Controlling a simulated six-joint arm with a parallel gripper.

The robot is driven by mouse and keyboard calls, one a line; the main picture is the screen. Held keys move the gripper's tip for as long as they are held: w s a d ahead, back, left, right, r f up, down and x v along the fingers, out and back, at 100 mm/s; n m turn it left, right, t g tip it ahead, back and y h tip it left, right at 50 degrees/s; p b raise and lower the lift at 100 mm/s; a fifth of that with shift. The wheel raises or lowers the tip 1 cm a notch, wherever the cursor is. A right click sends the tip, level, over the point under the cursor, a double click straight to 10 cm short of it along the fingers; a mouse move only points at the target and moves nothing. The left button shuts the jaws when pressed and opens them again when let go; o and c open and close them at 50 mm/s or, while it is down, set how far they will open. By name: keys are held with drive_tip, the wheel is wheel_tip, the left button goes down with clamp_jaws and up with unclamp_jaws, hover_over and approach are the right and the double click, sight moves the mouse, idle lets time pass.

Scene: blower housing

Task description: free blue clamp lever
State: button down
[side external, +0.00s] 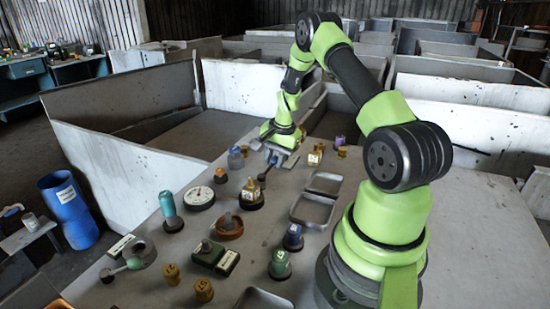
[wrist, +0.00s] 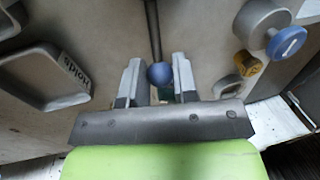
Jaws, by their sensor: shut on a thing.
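In the wrist view, the clamp lever shows as a dark rod (wrist: 153,30) ending in a blue ball knob (wrist: 160,74). My gripper (wrist: 158,82) has its two grey fingers on either side of the knob and is shut on it. The rod runs away from the fingers toward the top of the picture, and its far end is out of frame. In the side external view, my gripper (side external: 273,160) is low over the far part of the table. A dark piece of the lever (side external: 263,176) shows just below it; the blue knob is hidden there.
A grey open tray (wrist: 45,100) lies left in the wrist view. A grey part with a blue disc (wrist: 287,41) and a brass knob (wrist: 248,64) stand right. In the side external view, a white dial (side external: 199,197) and several fixtures crowd the table; two trays (side external: 312,225) lie right.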

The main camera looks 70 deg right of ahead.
drive_tip(key=s+m, duration=0.1)
drive_tip(key=m, duration=0.1)
drive_tip(key=s+a+m, duration=0.1)
drive_tip(key=m, duration=0.1)
drive_tip(key=shift+s+h, duration=0.2)
drive_tip(key=shift+h, duration=0.2)
drive_tip(key=shift+s+a+m+g+h, duration=0.1)
drive_tip(key=shift+s+a+m, duration=0.2)
drive_tip(key=shift+m, duration=0.45)
drive_tip(key=shift+s+a+m+g+h, duration=0.15)
drive_tip(key=shift+s+m, duration=0.2)
drive_tip(key=shift+m, duration=0.35)
drive_tip(key=shift+s+a+m+g+h, duration=0.1)
drive_tip(key=shift+s+a+m, duration=0.2)
drive_tip(key=shift+m, duration=0.45)
drive_tip(key=c, duration=0.9)
unclamp_jaws()
drive_tip(key=shift+r, duration=0.1)
wheel_tip(320, 180, up, 10)
drive_tip(key=s+a, duration=0.1)
drive_tip(key=shift+s+a, duration=0.15)
drive_tip(key=shift+s, duration=0.1)
drive_tip(key=shift+f, duration=0.2)
